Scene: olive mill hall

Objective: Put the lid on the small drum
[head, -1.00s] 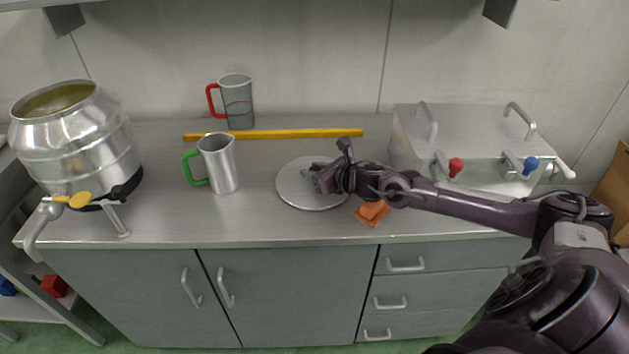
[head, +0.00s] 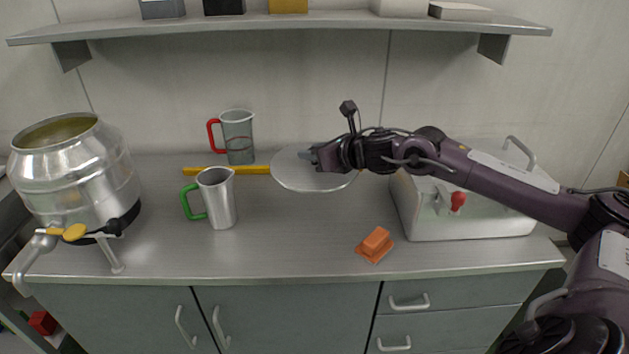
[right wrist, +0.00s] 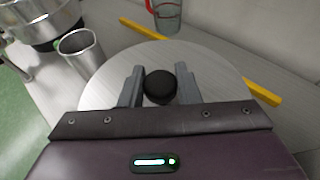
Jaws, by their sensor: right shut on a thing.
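The round grey lid (head: 300,177) is held above the counter by my right gripper (head: 308,156). In the right wrist view the lid (right wrist: 215,75) lies under my right gripper (right wrist: 160,87), whose fingers are shut on its black knob (right wrist: 160,86). The small drum (head: 75,175) is a shiny steel vessel with an open top, standing on a stand at the left end of the counter. Its lower part also shows at the upper left of the right wrist view (right wrist: 42,18). My left gripper is not in view.
A steel jug with a green handle (head: 218,200) stands between the drum and the lid. A clear jug with a red handle (head: 238,137) and a yellow bar (head: 245,170) are behind. A shelf (head: 300,22) hangs above.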

